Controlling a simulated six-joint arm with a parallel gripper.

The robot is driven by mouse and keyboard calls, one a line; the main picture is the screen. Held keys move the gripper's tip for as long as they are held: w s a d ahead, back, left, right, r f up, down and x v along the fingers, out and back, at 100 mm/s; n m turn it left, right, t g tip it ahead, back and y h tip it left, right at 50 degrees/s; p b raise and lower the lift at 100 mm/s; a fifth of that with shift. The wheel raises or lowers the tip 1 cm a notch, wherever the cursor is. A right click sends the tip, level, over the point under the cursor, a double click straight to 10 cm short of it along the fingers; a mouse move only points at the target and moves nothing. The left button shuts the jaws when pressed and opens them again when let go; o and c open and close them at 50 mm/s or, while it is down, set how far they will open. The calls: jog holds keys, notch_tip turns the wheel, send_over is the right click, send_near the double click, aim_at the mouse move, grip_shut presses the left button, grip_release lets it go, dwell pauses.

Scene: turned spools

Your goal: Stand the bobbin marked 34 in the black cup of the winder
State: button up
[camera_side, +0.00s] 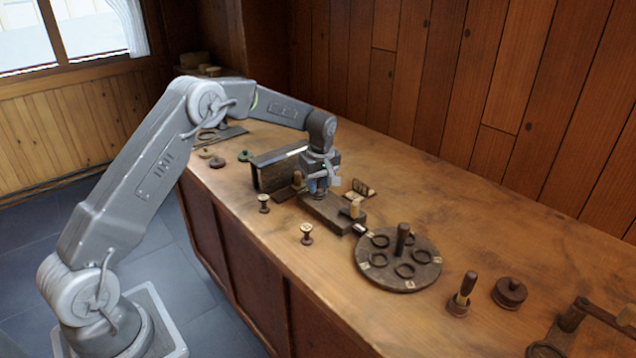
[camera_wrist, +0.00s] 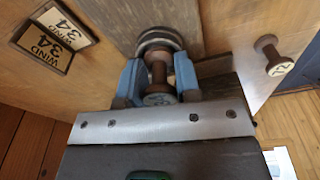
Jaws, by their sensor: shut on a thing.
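My gripper (camera_side: 318,190) is over the dark wooden block of the winder (camera_side: 322,208) in the side view. In the wrist view its two blue fingers (camera_wrist: 158,82) are shut on a brown bobbin (camera_wrist: 158,72). A round dark-grey rim, which looks like the cup (camera_wrist: 160,36), shows at the bobbin's far end. I cannot tell whether the bobbin is inside it or just above it. Cards reading WIND 34 (camera_wrist: 60,26) lie at the left of the wrist view.
Two other bobbins stand on the bench (camera_side: 264,203) (camera_side: 306,234); one in the wrist view (camera_wrist: 276,56) has a number I cannot read surely. A dark box (camera_side: 275,170) is behind.

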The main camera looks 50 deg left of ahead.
jog(key=shift+f, duration=0.35)
jog(key=o, duration=1)
jog(key=shift+s, duration=0.1)
jog(key=shift+c, duration=0.2)
jog(key=shift+r, duration=0.15)
jog(key=shift+r, duration=4.3)
